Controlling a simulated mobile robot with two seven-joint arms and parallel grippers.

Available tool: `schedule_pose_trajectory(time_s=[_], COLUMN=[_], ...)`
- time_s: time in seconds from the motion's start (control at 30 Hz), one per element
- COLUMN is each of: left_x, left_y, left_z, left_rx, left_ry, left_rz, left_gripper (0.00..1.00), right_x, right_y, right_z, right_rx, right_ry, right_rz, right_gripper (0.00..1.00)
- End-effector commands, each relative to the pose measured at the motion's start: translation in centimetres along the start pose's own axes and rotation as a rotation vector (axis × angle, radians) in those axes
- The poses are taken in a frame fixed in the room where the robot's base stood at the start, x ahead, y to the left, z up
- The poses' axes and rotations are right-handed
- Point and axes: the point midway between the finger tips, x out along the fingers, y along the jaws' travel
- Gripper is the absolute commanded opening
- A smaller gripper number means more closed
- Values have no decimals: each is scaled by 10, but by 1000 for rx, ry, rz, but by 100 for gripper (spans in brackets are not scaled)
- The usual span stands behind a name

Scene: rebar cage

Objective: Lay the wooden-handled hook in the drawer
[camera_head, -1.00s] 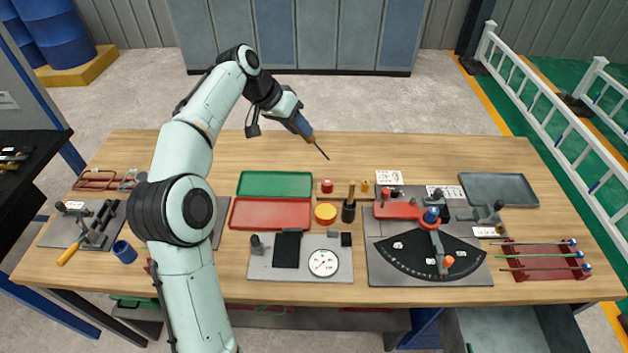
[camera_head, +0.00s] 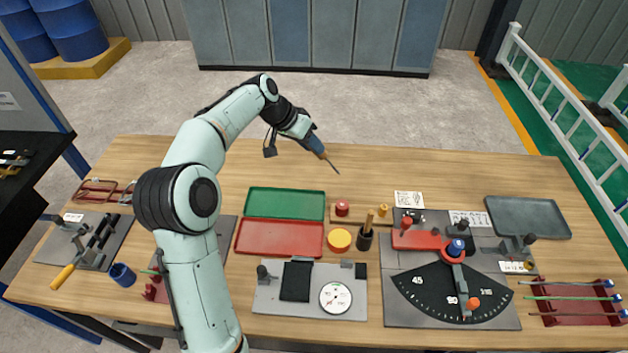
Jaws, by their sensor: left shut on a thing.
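My left gripper (camera_head: 315,145) is shut on the wooden-handled hook (camera_head: 334,168), above the far part of the workbench. The short wooden handle sits at the jaws and a thin dark shaft points down to the right; the hook's bend is too small to make out. The hook is clear of the trays and fixtures below it. The drawer cannot be made out under the bench front in this view. My right gripper is not in view.
On the bench (camera_head: 440,180) stand a green tray (camera_head: 285,203), a red tray (camera_head: 280,238), a dial gauge plate (camera_head: 310,305), a black angle-scale fixture (camera_head: 450,290), a grey tray (camera_head: 530,217) and a red rod rack (camera_head: 575,302). The back strip is clear.

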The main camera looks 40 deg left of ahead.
Motion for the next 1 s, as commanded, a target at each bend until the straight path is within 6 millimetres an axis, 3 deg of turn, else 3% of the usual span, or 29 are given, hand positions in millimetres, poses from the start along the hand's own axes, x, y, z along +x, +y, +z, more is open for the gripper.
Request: schedule_pose_trajectory(time_s=[0.1,0.3,0.7,1.0], left_x=[28,58,97,101], left_y=[-10,-20,-34,-35], left_z=[16,32,52,54], left_rx=[-3,-1,-1,1], left_ry=[-5,-1,-1,1], left_rz=[2,1,1,0], left_gripper=[0,0,0,0], right_x=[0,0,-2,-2], right_y=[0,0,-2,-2], right_z=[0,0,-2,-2], right_rx=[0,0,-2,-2], right_ry=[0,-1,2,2], right_rz=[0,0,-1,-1], right_gripper=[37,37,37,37])
